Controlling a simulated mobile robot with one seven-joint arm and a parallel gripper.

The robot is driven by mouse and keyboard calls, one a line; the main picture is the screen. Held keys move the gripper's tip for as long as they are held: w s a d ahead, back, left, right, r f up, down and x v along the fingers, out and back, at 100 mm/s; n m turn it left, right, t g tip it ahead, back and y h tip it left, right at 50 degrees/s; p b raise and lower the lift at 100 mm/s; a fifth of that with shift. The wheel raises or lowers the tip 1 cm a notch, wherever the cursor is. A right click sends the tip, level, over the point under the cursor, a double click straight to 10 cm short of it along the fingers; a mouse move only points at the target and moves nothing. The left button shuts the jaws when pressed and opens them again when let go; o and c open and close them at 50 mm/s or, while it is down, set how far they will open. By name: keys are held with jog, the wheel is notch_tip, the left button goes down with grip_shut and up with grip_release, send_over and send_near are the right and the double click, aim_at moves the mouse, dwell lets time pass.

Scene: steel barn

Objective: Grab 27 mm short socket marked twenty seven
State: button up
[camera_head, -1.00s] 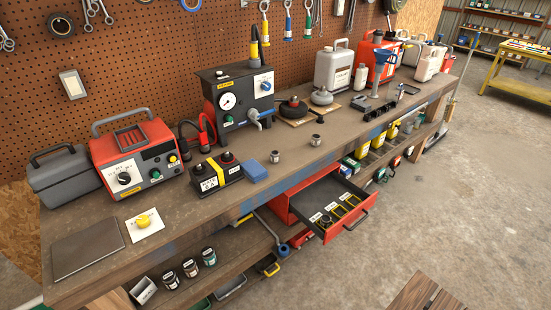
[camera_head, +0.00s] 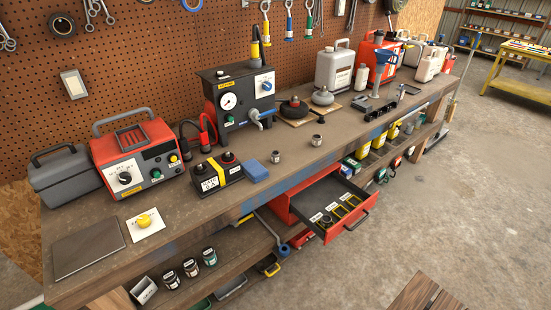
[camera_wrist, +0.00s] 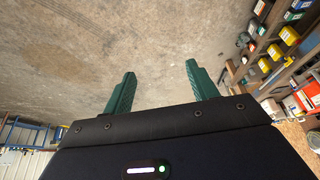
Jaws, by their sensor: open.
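Two small metal sockets stand apart on the workbench top in the head view: one (camera_head: 275,157) near the blue block, one (camera_head: 317,142) further right. Their size marks are too small to read. An open red drawer (camera_head: 297,203) under the bench front holds dark round pieces, likely sockets (camera_head: 327,221), with white labels and yellow dividers; the labels cannot be read. My gripper (camera_wrist: 160,72) shows only in the wrist view, its two green fingers wide apart and empty over bare concrete floor. No socket shows between or near the fingers.
On the workbench (camera_head: 185,232) stand a red charger (camera_head: 133,157), a black battery (camera_head: 217,177) with a blue block (camera_head: 256,172), a gauge box (camera_head: 238,100) and several jugs. A wooden slatted surface (camera_head: 425,295) is at the bottom right. The floor in front is clear.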

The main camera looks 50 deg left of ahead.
jog(key=w+a+r+n+y, duration=0.1)
jog(key=w+a+r+n, duration=0.2)
jog(key=w+a, duration=0.55)
jog(key=w+a+r+n+y, duration=0.1)
jog(key=w+a+r+n, duration=0.15)
jog(key=w+a, duration=0.65)
jog(key=w+a+f+n+g+y, duration=0.1)
jog(key=w+a+f+n, duration=0.1)
jog(key=a, duration=1.4)
jog(key=w+a+f+n+g, duration=0.1)
jog(key=w+a+n, duration=0.15)
jog(key=a, duration=1.25)
jog(key=n+g+y, duration=0.2)
jog(key=n+g, duration=0.1)
jog(key=n, duration=0.5)
send_over(275, 153)
jog(key=d, duration=0.5)
notch_tip(275, 153, down, 24)
jog(key=shift+w+x, duration=0.15)
jog(key=shift+x, duration=2.5)
jog(key=shift+w+x, duration=0.2)
jog(key=shift+x, duration=2.45)
jog(key=shift+r, duration=0.1)
jog(key=c, duration=1.1)
jog(key=shift+a, duration=0.1)
jog(key=shift+c, duration=0.2)
